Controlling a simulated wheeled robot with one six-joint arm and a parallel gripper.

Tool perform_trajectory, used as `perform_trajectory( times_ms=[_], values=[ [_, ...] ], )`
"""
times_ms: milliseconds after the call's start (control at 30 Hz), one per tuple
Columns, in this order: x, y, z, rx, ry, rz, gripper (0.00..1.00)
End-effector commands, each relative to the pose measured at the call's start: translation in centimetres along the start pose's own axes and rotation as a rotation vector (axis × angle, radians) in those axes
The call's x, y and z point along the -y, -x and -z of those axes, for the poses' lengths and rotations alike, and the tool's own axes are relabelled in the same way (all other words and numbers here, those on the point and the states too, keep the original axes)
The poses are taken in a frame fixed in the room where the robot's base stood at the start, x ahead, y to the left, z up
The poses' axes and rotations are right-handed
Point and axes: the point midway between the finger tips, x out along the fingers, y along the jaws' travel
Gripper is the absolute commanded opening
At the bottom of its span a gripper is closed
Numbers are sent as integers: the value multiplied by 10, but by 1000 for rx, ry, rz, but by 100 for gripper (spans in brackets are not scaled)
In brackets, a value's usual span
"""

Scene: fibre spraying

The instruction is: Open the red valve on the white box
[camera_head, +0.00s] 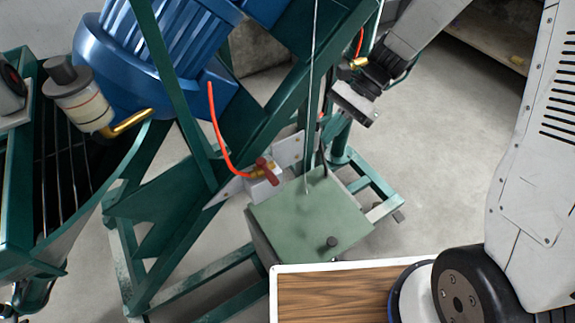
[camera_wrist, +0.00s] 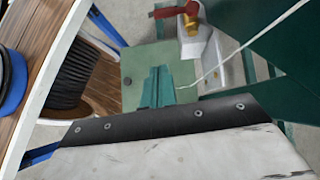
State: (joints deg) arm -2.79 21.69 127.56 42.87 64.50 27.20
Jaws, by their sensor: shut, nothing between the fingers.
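The red valve handle (camera_head: 265,168) sits on a brass fitting on top of the small white box (camera_head: 263,190), in the middle of the head view. In the wrist view the red handle (camera_wrist: 186,10) shows at the top edge, above the white box (camera_wrist: 203,52). My gripper (camera_head: 352,104) is up and to the right of the valve in the head view, clear of it. In the wrist view my gripper (camera_wrist: 160,76) shows narrow teal fingers closed together in front of the green box. It holds nothing.
A green box (camera_head: 312,220) with a black knob stands beside the white box. A white-rimmed wooden board (camera_head: 335,290) is at the front. A green steel frame (camera_head: 165,70) carries a blue motor (camera_head: 105,60). A thin pale line (camera_head: 310,90) hangs near the valve, and a red hose (camera_head: 215,115) curves to it.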

Motion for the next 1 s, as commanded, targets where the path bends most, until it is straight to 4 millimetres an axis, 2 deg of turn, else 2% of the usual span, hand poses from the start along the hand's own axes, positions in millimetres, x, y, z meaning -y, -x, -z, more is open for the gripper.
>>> perform_trajectory(
  times_ms=[67,567,767,1000],
  values=[
    [9,4,-3,2,-51,37,0],
    [9,-1,-3,2,-79,36,0],
    [9,-31,-3,3,-79,33,0],
    [11,-84,-3,2,-79,31,0]
  ],
)
